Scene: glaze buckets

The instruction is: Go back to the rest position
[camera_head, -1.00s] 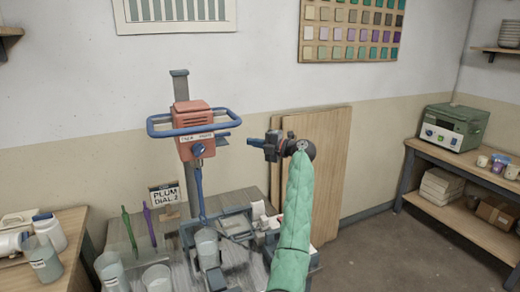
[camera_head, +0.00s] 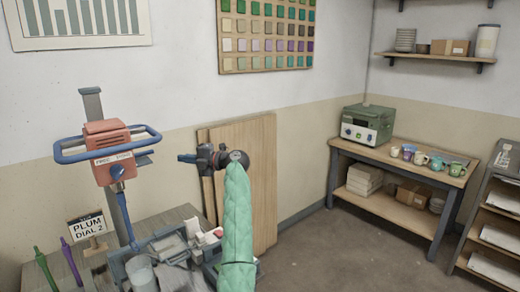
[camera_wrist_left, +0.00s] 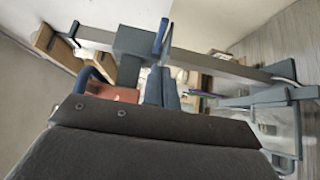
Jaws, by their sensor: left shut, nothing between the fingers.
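My left gripper (camera_head: 187,158) is at the end of the green-sleeved arm in the middle of the head view. It is shut and empty, raised in front of the leaning wooden boards (camera_head: 262,190). It is apart from the red mixer (camera_head: 108,140) with its blue handle loop, which stands to its left in the picture. The left wrist view is filled at the bottom by a dark part of my own wrist, with grey bars of the stand (camera_wrist_left: 225,69) beyond it. My right gripper is in neither view.
Below the arm is a bench with a clear bucket (camera_head: 141,273) and a "PLUM DIAL 2" sign (camera_head: 88,229). At right stand a wooden table (camera_head: 400,196) with a green device (camera_head: 366,124) and several cups, and a rack (camera_head: 497,215). Open floor (camera_head: 330,255) lies between.

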